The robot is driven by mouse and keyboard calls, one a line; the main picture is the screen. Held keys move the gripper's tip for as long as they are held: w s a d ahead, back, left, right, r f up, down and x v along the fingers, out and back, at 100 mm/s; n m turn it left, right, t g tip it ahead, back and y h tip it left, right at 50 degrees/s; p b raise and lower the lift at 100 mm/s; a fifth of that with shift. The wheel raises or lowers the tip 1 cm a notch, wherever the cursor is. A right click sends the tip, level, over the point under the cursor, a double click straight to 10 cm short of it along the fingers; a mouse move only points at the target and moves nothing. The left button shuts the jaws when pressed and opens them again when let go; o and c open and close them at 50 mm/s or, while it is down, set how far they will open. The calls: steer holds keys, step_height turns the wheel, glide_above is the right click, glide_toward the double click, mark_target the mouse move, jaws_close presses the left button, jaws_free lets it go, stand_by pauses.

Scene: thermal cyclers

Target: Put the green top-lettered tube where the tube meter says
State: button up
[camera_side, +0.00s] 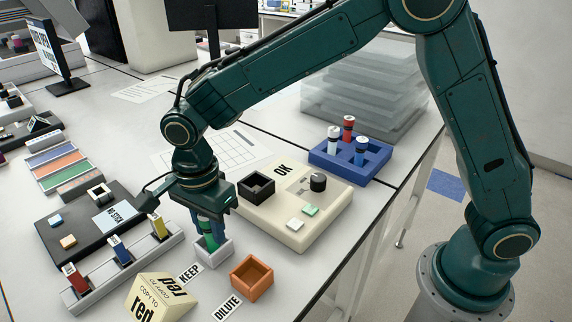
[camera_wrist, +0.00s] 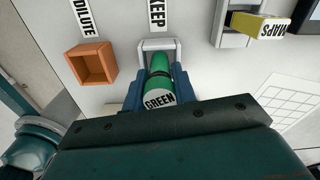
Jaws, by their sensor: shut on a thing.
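My gripper (camera_wrist: 158,92) is shut on the green tube (camera_wrist: 159,84), whose pale top reads GREEN in the wrist view. In the side view the green tube (camera_side: 209,242) stands roughly upright, its lower end at the white open box (camera_side: 214,257) by the KEEP label (camera_side: 190,273). The box hides the tube's bottom, so I cannot tell whether it touches the floor. The cream meter (camera_side: 318,228) reads OK and has an empty-looking black square well (camera_side: 257,187) and a black knob. The orange open box (camera_side: 251,279) stands by the DILUTE label (camera_side: 228,306).
A grey rack (camera_side: 104,283) with red, blue and yellow tubes lies to the left. A cream wedge sign (camera_side: 160,298) reading red stands in front. A blue rack (camera_side: 351,169) with red and blue tubes stands behind the meter. A dark NO STICK device (camera_side: 88,240) lies left.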

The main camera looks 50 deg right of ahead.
steer(key=shift+f, duration=0.2)
steer(key=o, duration=1.1)
steer(key=shift+c, duration=0.2)
steer(key=shift+r, duration=0.1)
step_height(320, 180, up, 12)
steer(key=shift+r, duration=0.1)
steer(key=shift+d, duration=0.1)
stand_by(0.3)
